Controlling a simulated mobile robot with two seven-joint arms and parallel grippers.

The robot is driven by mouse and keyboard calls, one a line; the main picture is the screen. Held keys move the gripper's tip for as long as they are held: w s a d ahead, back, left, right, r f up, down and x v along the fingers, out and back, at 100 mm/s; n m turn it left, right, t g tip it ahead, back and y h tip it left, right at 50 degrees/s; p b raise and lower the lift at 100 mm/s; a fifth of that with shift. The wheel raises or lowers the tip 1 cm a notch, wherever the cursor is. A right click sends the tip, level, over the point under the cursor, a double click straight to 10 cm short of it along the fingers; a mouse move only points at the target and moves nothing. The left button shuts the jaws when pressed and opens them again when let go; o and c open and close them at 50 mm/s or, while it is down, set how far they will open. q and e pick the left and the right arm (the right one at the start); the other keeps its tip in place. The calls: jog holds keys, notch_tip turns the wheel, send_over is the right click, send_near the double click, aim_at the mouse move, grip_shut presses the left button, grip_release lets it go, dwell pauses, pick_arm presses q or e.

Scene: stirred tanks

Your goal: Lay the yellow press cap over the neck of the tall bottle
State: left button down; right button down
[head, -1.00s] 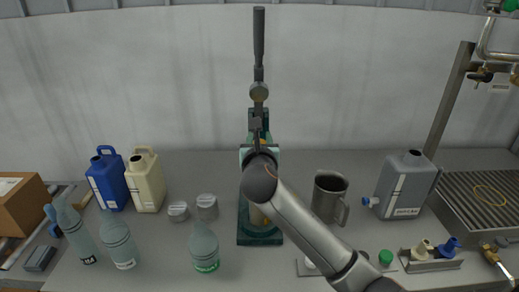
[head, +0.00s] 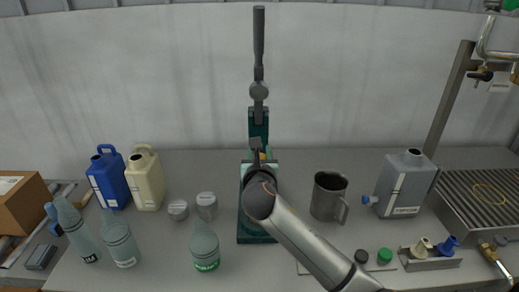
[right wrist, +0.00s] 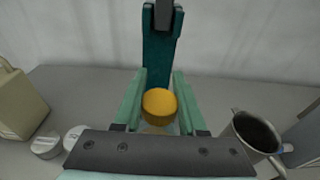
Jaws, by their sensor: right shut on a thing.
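The yellow press cap (right wrist: 159,103) sits between the two green fingers of my right gripper (right wrist: 160,82) in the right wrist view, and the gripper is shut on it. Something pale and partly hidden shows right below the cap; I cannot tell if it is a bottle neck, or if they touch. In the head view my right arm covers most of the gripper, in front of the green press (head: 258,128). Three bottles stand at the left: a leftmost one (head: 76,232), a second (head: 121,242) and one with a green label (head: 205,249). My left gripper is out of view.
A steel mug (head: 328,196) stands right of the press, with a grey canister (head: 404,184) beyond it. Blue (head: 108,181) and cream (head: 146,181) jugs and two small tins (head: 207,205) are at the left. A rack of fittings (head: 430,261) is at front right.

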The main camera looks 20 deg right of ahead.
jog(key=shift+c, duration=2.3)
grip_release()
jog(key=shift+r, duration=0.15)
jog(key=v, duration=1.2)
jog(key=shift+r+b, duration=0.35)
jog(key=shift+r, duration=0.05)
jog(key=shift+s, duration=0.1)
